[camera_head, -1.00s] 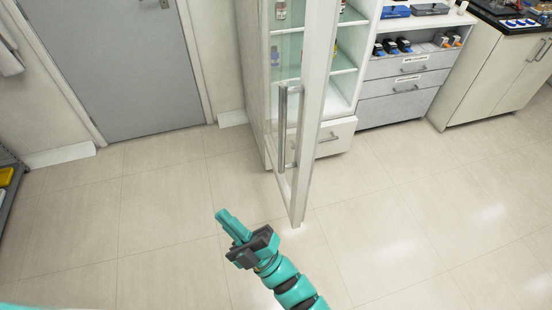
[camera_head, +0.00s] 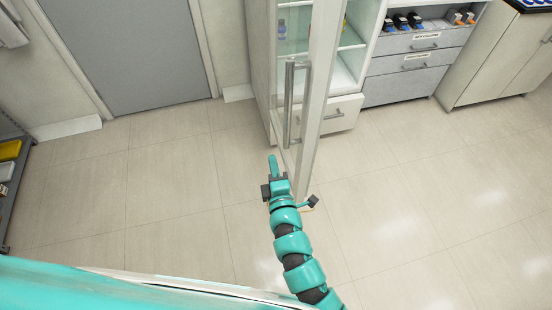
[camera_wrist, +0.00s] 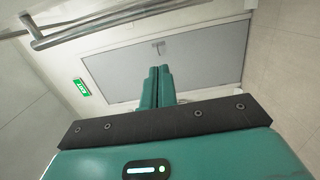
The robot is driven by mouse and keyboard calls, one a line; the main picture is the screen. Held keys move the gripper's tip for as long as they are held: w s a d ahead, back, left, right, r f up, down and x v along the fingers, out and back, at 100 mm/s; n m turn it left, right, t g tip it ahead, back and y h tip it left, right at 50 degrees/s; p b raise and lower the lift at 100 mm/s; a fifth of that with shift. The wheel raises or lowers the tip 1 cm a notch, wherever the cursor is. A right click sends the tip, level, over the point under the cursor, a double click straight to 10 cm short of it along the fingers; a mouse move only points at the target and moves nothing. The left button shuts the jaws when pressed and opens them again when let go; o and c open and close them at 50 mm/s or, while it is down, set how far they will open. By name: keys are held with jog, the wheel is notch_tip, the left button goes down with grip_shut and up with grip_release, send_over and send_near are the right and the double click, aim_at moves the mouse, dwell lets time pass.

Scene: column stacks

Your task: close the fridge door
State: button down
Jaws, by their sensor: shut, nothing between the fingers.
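The fridge door (camera_head: 322,75) is a glass panel in a pale frame, standing open and swung out toward me from the white fridge cabinet (camera_head: 262,65). Its long metal handle (camera_head: 289,105) is on the left face of the door. My gripper (camera_head: 273,160) is shut and empty, just below and left of the handle's lower end, on the handle side of the door. I cannot tell whether it touches the door. In the wrist view my shut fingers (camera_wrist: 157,85) point toward the grey room door, and a metal bar (camera_wrist: 100,22), apparently the handle, crosses the upper left.
A grey room door (camera_head: 130,50) is in the back wall at left. A drawer unit (camera_head: 410,65) and a pale cabinet (camera_head: 500,60) stand right of the fridge. A shelf with a yellow item (camera_head: 10,150) is at the left edge. The tiled floor between is clear.

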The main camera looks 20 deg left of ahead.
jog(key=w+a+p, duration=0.1)
jog(key=w+p, duration=0.3)
jog(key=w, duration=0.6)
dwell(0.4)
